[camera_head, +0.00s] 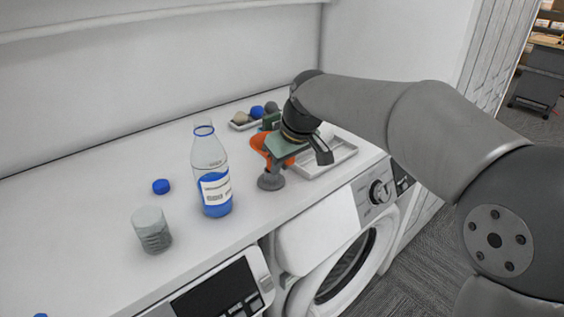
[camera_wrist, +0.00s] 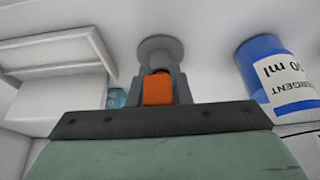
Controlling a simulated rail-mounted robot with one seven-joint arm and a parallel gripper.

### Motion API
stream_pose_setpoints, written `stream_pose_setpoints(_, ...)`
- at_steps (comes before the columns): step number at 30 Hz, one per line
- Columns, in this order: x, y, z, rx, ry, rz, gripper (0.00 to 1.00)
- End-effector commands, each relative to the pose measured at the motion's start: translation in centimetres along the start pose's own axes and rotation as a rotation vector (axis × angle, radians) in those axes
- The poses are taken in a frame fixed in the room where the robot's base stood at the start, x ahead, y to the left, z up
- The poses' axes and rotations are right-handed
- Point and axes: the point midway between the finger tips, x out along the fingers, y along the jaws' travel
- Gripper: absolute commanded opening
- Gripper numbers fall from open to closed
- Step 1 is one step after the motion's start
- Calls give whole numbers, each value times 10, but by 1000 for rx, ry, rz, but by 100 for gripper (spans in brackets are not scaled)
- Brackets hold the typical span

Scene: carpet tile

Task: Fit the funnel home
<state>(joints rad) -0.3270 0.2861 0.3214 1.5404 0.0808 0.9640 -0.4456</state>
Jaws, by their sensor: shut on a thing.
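An orange funnel (camera_head: 259,141) is largely hidden behind my gripper (camera_head: 274,170), over the counter. In the wrist view, my gripper (camera_wrist: 159,72) is shut on an orange part of the funnel (camera_wrist: 158,90). A small grey stand with a round base (camera_head: 269,183) is just below the fingers; its disc also shows in the wrist view (camera_wrist: 160,47). I cannot tell whether the funnel touches it. A clear bottle with blue liquid and a white label (camera_head: 215,188) stands upright and uncapped to the left of my gripper; its labelled side shows in the wrist view (camera_wrist: 285,85).
A blue cap (camera_head: 161,186) and a grey translucent jar (camera_head: 151,231) stand left of the bottle. A white tray (camera_head: 340,158) lies right of my gripper. A small tray with several balls (camera_head: 240,125) is behind. The counter's front edge runs above a washing machine (camera_head: 345,255).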

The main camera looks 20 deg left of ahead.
Motion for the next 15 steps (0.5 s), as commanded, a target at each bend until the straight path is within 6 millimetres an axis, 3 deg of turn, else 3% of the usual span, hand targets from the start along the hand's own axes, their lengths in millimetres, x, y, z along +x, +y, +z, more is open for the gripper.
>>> stream_pose_setpoints(15, 13, 0, 6, 0, -1, 0, 0)
